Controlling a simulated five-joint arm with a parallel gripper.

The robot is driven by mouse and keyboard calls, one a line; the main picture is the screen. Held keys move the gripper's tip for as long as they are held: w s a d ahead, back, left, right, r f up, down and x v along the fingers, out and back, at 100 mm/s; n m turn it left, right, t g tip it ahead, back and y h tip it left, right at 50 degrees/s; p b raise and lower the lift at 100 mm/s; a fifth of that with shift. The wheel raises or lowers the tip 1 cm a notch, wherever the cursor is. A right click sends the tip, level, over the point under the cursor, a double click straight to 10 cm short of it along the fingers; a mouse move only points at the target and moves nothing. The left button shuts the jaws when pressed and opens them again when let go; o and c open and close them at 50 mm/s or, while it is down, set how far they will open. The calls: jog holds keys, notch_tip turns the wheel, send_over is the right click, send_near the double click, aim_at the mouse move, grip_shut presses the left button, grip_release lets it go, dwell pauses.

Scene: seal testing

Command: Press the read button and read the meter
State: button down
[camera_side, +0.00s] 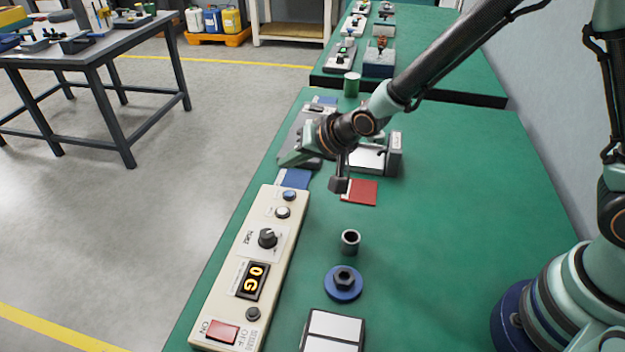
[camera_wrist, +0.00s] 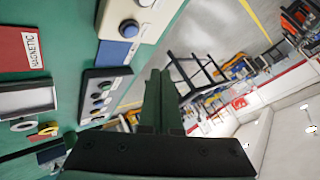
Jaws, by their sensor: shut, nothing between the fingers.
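The beige meter box (camera_side: 222,285) lies along the left edge of the green bench. Its dark display (camera_side: 253,281) shows orange characters that look like "0G". At its far end are a blue button (camera_side: 289,195) and a white button (camera_side: 283,212), with a black knob (camera_side: 267,238) nearer. Which one is the read button is not legible. My gripper (camera_side: 284,161) is shut and empty, beyond the far end of the box and apart from it. In the wrist view the shut fingers (camera_wrist: 160,85) point up, with the blue button (camera_wrist: 129,28) up and left of their tips.
A red mat (camera_side: 360,192) marked MAGNETIC and a metal tray (camera_side: 370,158) lie right of my gripper. A hollow cylinder (camera_side: 350,242) and blue-based nut (camera_side: 343,283) stand right of the meter. The bench's right side is clear.

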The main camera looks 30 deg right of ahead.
jog(key=shift+f, duration=2.75)
jog(key=shift+f, duration=0.1)
jog(key=shift+f, duration=0.3)
jog(key=shift+f, duration=0.4)
dwell(0.5)
jog(key=shift+r, duration=0.8)
jog(key=shift+r, duration=2.55)
jog(key=shift+d, duration=0.1)
